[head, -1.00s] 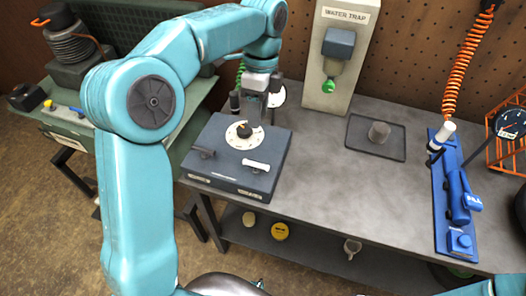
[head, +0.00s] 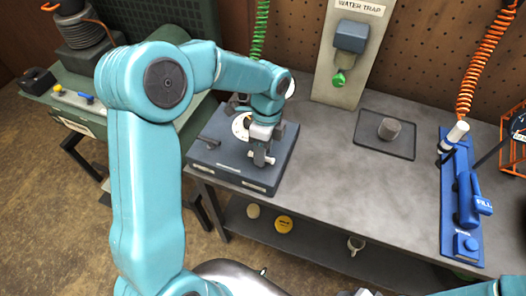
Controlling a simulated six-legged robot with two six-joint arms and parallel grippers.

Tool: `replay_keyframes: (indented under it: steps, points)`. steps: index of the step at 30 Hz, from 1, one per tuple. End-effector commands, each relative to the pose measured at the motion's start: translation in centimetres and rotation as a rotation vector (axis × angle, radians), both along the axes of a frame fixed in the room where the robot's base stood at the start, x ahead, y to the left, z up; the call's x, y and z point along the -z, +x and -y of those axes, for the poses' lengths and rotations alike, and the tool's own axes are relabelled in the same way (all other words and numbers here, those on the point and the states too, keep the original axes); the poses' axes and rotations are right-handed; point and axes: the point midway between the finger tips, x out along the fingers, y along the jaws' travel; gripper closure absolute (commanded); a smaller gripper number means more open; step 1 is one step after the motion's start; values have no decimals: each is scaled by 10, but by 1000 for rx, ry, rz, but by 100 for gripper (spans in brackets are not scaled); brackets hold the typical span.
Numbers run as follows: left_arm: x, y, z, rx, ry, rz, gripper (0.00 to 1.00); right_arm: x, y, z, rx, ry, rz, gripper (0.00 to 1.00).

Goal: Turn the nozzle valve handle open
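A dark grey box (head: 215,168) stands at the left end of the bench. It has a white dial (head: 239,127), partly hidden by my arm, and a black handle (head: 209,142) at its left. My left gripper (head: 262,160) points down at the right front of the box top, over the place of a pale bar-shaped handle. The gripper hides most of that handle, and I cannot tell whether it touches or grips it. The labels on the box front are too small to read, so I cannot tell which handle is the nozzle valve's. My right gripper is out of view.
A water trap (head: 346,55) with a green knob stands behind the bench. A blue fill station (head: 447,205) with an orange coiled hose (head: 482,65) is at the right. The bench middle is clear.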

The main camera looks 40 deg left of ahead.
Motion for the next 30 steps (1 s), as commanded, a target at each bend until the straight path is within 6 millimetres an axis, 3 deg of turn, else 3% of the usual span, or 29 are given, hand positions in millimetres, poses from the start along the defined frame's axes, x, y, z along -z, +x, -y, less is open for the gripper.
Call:
replay_keyframes:
  steps: [4, 12, 13, 16, 30]
  points:
    - [10, -1, 1, 1, 0, 0, 60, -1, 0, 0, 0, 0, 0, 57]
    - [12, 0, 1, 1, 0, 1, 60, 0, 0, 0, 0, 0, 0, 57]
    - [12, 0, 1, 1, 0, 1, 67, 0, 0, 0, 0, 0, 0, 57]
    - [12, 0, 1, 1, 0, 1, 99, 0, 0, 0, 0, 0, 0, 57]
    - [11, 0, 0, -68, 1, 1, 100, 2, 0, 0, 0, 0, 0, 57]
